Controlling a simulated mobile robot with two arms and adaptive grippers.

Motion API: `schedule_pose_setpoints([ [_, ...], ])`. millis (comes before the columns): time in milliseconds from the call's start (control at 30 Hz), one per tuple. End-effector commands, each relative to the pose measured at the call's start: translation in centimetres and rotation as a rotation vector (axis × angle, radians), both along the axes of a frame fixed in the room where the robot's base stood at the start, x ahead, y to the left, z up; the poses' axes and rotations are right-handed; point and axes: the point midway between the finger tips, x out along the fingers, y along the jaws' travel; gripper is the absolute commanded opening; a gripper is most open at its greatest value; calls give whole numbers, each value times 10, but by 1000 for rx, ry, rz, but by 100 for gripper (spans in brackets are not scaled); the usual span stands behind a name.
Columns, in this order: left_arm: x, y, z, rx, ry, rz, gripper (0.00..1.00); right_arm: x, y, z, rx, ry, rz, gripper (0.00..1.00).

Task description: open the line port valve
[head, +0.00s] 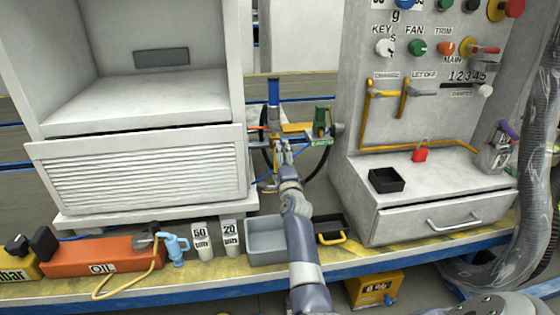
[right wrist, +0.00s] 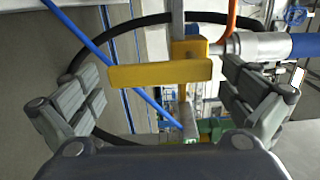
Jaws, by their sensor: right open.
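The valve assembly stands in the gap between the two grey cabinets in the head view, with a yellow part (head: 292,128), a blue upright part (head: 273,92) and a green part (head: 321,122). A small green label (head: 321,142) hangs at its right, too small to read. My right gripper (head: 283,150) is in front of this assembly. In the right wrist view a yellow bar-shaped handle (right wrist: 160,74) lies across the space between my open right fingers (right wrist: 165,88). The fingers appear apart from it at both ends. My left gripper is not in view.
A black hose (right wrist: 75,70) and a blue line (right wrist: 80,28) run close around the handle. A metal fitting with a blue end (right wrist: 303,46) is at right. Grey bin (head: 266,240), black tray (head: 386,180) and orange OIL box (head: 100,257) stand around the bench.

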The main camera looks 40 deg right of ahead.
Motion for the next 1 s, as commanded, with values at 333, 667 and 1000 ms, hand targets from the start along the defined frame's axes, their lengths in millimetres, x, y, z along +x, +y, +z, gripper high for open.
schedule_pose_setpoints([
  [333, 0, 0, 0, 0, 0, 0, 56, -38, 19, -1, 1, 0, 0, 100],
  [667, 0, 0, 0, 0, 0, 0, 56, -63, 31, -1, 3, 0, 0, 100],
  [1000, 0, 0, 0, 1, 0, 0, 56, -64, 32, 0, 2, 0, 0, 100],
])
